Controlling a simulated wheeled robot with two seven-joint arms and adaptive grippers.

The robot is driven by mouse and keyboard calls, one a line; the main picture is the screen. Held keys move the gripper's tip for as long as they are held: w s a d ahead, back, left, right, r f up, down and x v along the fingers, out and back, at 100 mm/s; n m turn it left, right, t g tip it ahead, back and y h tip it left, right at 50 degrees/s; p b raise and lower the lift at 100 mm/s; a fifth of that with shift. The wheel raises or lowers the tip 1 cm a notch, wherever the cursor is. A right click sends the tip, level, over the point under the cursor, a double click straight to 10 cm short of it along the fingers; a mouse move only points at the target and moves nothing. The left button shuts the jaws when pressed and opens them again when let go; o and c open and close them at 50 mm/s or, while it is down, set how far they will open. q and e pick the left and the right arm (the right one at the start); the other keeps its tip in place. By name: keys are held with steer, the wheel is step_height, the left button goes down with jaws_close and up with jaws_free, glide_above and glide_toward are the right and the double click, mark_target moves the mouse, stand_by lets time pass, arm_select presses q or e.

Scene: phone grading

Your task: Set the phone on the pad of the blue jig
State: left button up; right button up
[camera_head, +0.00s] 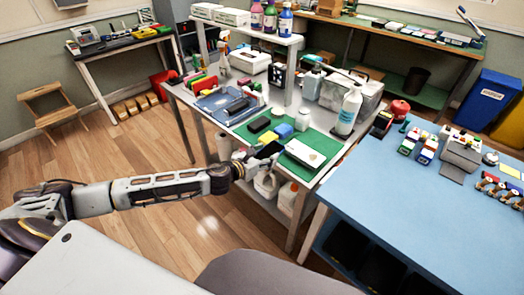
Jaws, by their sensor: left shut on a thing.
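My left gripper (254,160) is at the front left edge of the green mat on the grey workbench. It is shut on a small dark thing (270,148), which looks like the phone; the fingers hide part of it, and I cannot tell whether it touches the mat. A small blue block (284,131), which looks like the blue jig, stands on the mat just behind the gripper. Its pad is too small to make out. My right gripper is not in view.
A blue tray (215,103) lies behind to the left. A blue table (420,215) is at the right.

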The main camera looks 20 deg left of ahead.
arm_select(q)
steer(key=shift+s+d+f+n+y, duration=0.25)
steer(key=shift+s+d, duration=0.1)
steer(key=shift+s, duration=0.2)
steer(key=shift+s+d+f+n+y, duration=0.15)
steer(key=shift+s+d+f+y, duration=0.15)
steer(key=shift+s, duration=0.25)
steer(key=shift+s+d+f+n+t+y, duration=0.1)
steer(key=shift+s+f+n+t+y, duration=0.15)
steer(key=shift+s, duration=0.3)
steer(key=shift+s+d+f+n+t+y, duration=0.15)
steer(key=shift+s+n+y, duration=0.15)
steer(key=shift+s, duration=0.2)
steer(key=shift+s+a+f+n+y, duration=0.35)
steer(key=shift+s+f+y, duration=0.1)
steer(key=shift+s, duration=0.4)
steer(key=shift+s+a+f+n+y, duration=0.4)
steer(key=shift+s+f+y, duration=0.1)
steer(key=shift+s, duration=0.4)
steer(key=shift+s+a+f+n+y, duration=0.35)
steer(key=shift+s+f+y, duration=0.1)
steer(key=shift+s, duration=0.4)
